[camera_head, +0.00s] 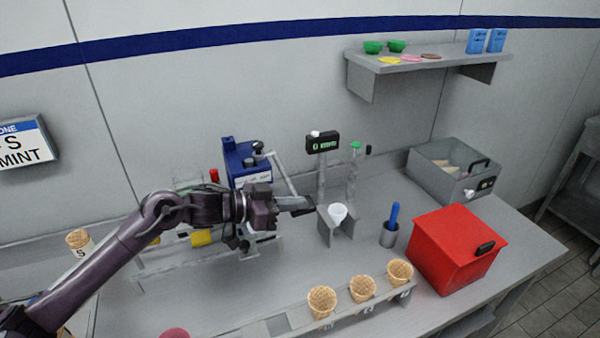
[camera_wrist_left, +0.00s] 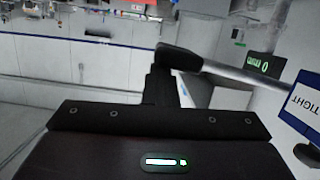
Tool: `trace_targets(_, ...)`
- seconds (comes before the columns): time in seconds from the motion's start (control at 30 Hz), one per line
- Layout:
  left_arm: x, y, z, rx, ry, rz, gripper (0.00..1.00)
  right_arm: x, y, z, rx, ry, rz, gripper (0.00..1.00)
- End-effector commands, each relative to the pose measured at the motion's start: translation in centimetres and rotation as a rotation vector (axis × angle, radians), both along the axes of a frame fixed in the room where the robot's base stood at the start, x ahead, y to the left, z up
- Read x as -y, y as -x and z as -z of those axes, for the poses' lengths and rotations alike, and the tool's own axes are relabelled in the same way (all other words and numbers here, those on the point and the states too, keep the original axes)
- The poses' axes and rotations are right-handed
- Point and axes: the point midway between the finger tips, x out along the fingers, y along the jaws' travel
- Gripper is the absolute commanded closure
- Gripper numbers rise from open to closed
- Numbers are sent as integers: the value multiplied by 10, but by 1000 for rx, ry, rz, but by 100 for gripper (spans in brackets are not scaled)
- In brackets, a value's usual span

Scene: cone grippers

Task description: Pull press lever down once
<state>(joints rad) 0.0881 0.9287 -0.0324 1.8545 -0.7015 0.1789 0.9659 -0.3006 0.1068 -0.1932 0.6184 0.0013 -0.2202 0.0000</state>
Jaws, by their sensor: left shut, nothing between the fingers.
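The blue press (camera_head: 240,160) stands at the back of the counter, partly behind my left arm. Its grey lever rod (camera_head: 287,176) slopes down to the right, and its lower end meets the outline of my gripper. In the left wrist view the rod (camera_wrist_left: 232,73) ends in a black grip (camera_wrist_left: 180,57) just beyond the fingers. My left gripper (camera_head: 300,206) is shut and empty, in front of the press and close to the lever's end. I cannot tell whether the fingers touch the grip. My right gripper is not in view.
A white cup in a metal stand (camera_head: 337,215) is just right of my left gripper. A rack (camera_head: 285,322) with several cones runs along the front. A red box (camera_head: 455,250) and a grey bin (camera_head: 447,170) stand at the right. A shelf (camera_head: 425,60) hangs above.

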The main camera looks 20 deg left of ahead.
Motion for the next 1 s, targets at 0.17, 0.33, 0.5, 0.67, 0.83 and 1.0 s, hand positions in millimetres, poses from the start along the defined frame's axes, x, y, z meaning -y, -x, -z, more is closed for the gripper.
trace_targets(0.17,-3,-1,26,-8,-3,-6,100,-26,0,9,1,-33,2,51)
trace_targets(0.33,-4,-2,38,-8,-2,-5,100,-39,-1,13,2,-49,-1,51)
trace_targets(0.5,-4,-3,43,-9,-1,-3,100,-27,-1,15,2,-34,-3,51)
trace_targets(0.67,-4,-3,45,-10,-2,-2,100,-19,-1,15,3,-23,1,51)
trace_targets(0.83,-3,-2,45,-10,-2,-2,100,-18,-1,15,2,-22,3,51)
trace_targets(1.0,-3,-2,44,-10,-2,-1,100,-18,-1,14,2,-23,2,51)
